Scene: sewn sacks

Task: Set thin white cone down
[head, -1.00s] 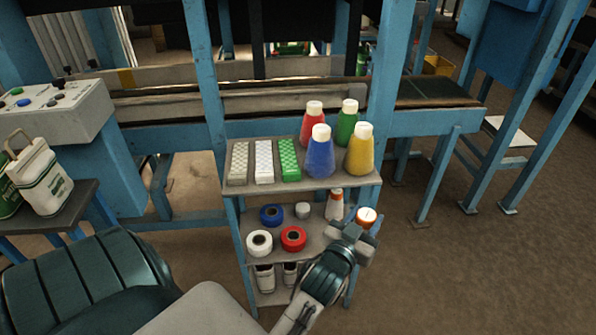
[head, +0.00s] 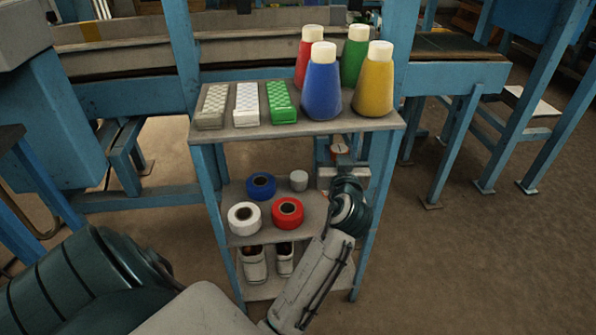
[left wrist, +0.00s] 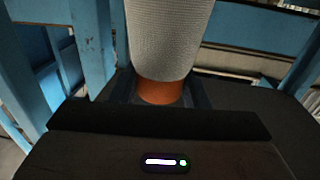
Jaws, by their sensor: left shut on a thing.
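My left gripper (head: 340,168) reaches in to the right end of the middle shelf (head: 314,207), just under the top shelf. It is shut on the thin white cone (left wrist: 170,38), which has a white textured body and an orange end. In the left wrist view, my left gripper (left wrist: 160,94) grips the cone at this orange end. In the head view only a small piece of a cone (head: 338,146) shows, under the top shelf's edge. I cannot tell whether its base touches the shelf. My right gripper is out of view.
The top shelf (head: 300,128) holds red, green, blue (head: 322,88) and yellow (head: 374,84) cones and three flat packs. White (head: 244,219), blue (head: 261,186) and red (head: 288,212) rolls and a small white spool (head: 299,180) stand on the middle shelf. A blue post (head: 378,195) stands at the right.

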